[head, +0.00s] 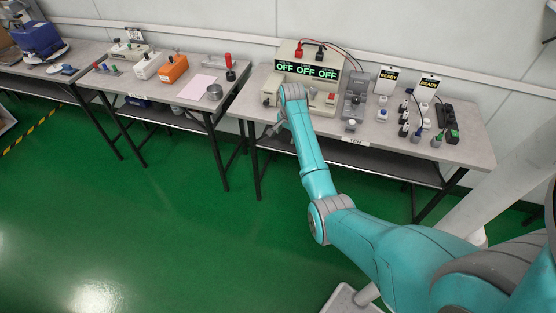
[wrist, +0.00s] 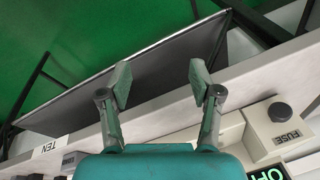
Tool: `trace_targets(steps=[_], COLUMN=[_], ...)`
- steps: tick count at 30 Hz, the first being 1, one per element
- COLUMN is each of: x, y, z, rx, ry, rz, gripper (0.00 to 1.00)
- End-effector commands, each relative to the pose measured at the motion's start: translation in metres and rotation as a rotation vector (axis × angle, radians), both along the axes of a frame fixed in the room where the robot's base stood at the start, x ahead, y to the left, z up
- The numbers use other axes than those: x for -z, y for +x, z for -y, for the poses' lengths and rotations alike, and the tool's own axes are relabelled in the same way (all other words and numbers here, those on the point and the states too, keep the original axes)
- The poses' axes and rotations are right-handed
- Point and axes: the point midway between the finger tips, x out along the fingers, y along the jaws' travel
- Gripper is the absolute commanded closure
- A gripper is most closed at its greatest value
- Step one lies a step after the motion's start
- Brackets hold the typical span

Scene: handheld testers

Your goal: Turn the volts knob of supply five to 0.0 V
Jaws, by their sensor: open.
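A beige bench supply (head: 290,50) stands on the right-hand table, its green display (head: 307,70) reading OFF OFF OFF. No number five and no volts label is legible. My gripper (head: 272,129) is in front of the supply's left part, by the table's front edge; my wrist hides part of the supply's lower front. In the wrist view my gripper (wrist: 160,82) is open, with nothing between its fingers. Next to the right finger is a beige block marked FUSE with a dark round cap (wrist: 279,112). Part of the green display (wrist: 268,173) shows below it. I cannot pick out the volts knob.
The right-hand table (head: 464,147) carries a TEN label at its front edge. A grey device (head: 355,97) and two READY cards (head: 387,77) stand right of the supply. Several small handheld items lie further right.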

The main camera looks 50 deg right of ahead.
Motion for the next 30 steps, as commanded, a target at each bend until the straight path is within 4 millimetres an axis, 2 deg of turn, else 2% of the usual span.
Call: trace_targets(steps=[6, 15, 21, 30], x=[0.030, 0.062, 0.072, 0.075], y=[-0.004, -0.012, -0.016, -0.017], z=[-0.026, -0.057, -0.069, -0.071], rx=[-0.060, -0.137, -0.165, -0.173], ry=[-0.030, -0.072, -0.089, -0.095], rz=[0.027, 0.064, 0.081, 0.085], gripper=[0.36, 0.36, 0.36, 0.36])
